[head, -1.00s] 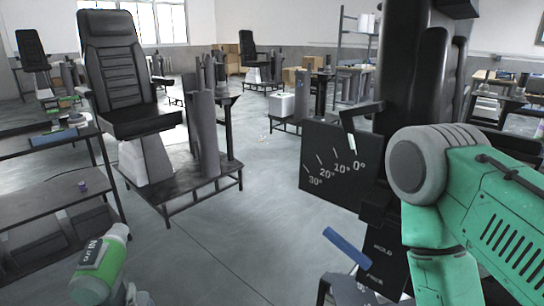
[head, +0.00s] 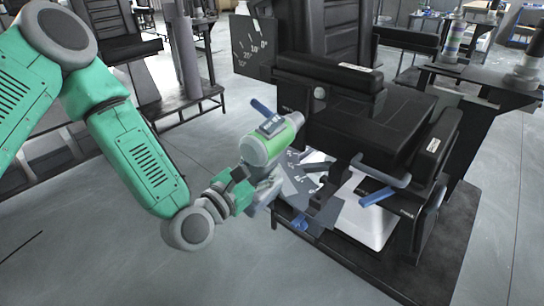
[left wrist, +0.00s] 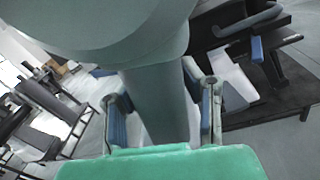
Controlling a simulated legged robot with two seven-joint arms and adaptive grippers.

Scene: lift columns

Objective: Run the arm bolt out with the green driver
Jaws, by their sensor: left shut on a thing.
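The green driver (head: 274,142), pale with a green band and a dark label, is in front of the black chair. My left gripper (head: 243,188) is shut on its grey handle from below. In the left wrist view, the blue-padded fingers (left wrist: 160,112) sit either side of the handle, and the driver's large grey-green body (left wrist: 110,28) fills the top. The black chair (head: 345,115) has padded arms; a round grey knob (head: 320,92) shows on the near one. I cannot tell which part is the arm bolt or whether the driver touches anything. My right gripper is out of view.
A black plate with an angle scale (head: 253,45) stands behind the driver. A blue-handled lever (head: 378,196) and grey brackets stick out below the seat. The chair stands on a dark base (head: 445,255). Benches lie at the back right. Floor at lower left is clear.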

